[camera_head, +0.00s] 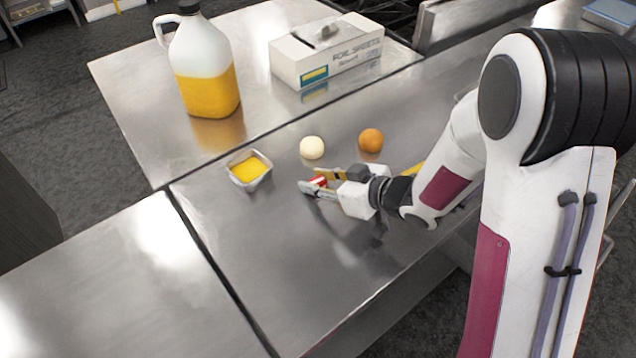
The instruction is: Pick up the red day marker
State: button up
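A small red and white object (319,181), likely the red day marker, is on or just above the steel counter. Only a small part of it shows between the two fingers of my gripper (322,183). My gripper reaches in from the right, low over the counter, with one finger on the near side and one on the far side of the object. I cannot tell whether the fingers touch it or leave a gap.
A small square container of yellow contents (249,170) stands left of my gripper. A pale round item (312,148) and an orange one (371,140) lie behind it. A yellow-filled jug (207,75) and a foil sheet box (325,50) stand farther back. The front-left counter is clear.

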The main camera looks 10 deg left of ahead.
aim_at(318, 180)
jog(key=shift+r, duration=0.15)
jog(key=shift+r, duration=4.9)
